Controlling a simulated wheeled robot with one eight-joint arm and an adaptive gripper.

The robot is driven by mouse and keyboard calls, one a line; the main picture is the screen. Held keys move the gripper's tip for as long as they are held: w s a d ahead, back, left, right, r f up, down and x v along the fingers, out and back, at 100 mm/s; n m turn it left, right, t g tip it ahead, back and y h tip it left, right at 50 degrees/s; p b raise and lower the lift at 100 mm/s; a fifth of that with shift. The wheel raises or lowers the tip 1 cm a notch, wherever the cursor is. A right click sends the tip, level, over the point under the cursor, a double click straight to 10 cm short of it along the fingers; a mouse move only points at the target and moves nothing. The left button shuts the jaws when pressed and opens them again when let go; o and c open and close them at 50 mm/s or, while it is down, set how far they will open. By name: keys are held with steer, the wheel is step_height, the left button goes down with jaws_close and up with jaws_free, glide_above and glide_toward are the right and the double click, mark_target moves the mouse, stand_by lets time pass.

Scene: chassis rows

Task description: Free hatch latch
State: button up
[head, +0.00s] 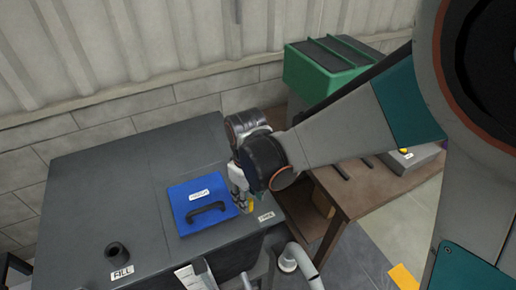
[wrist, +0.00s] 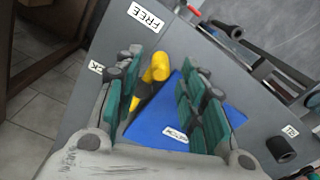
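The blue hatch (head: 183,215) with a dark handle (head: 207,211) lies flat on the grey cabinet top. It also shows in the wrist view (wrist: 150,130), partly covered by my fingers. The yellow latch (wrist: 157,68) has a raised knob and an arm reaching back toward the hatch edge. In the head view only a bit of the yellow latch (head: 252,206) shows below my fingers. A FREE label (wrist: 146,16) sits beyond the latch; another label, ending in CK (wrist: 95,67), is partly hidden at left. My gripper (wrist: 166,63) is open, its fingers on either side of the knob; contact cannot be told.
The grey cabinet (head: 90,200) has a dark fill port (head: 117,250) with a FILL label at the front left. A brown table (head: 365,190) and a green box (head: 320,75) stand to the right. A grey pipe (head: 300,262) rises at the cabinet's front.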

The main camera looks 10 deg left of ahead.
mark_target(250, 203)
steer(key=shift+f+b, duration=0.85)
steer(key=shift+f, duration=0.95)
jaws_close()
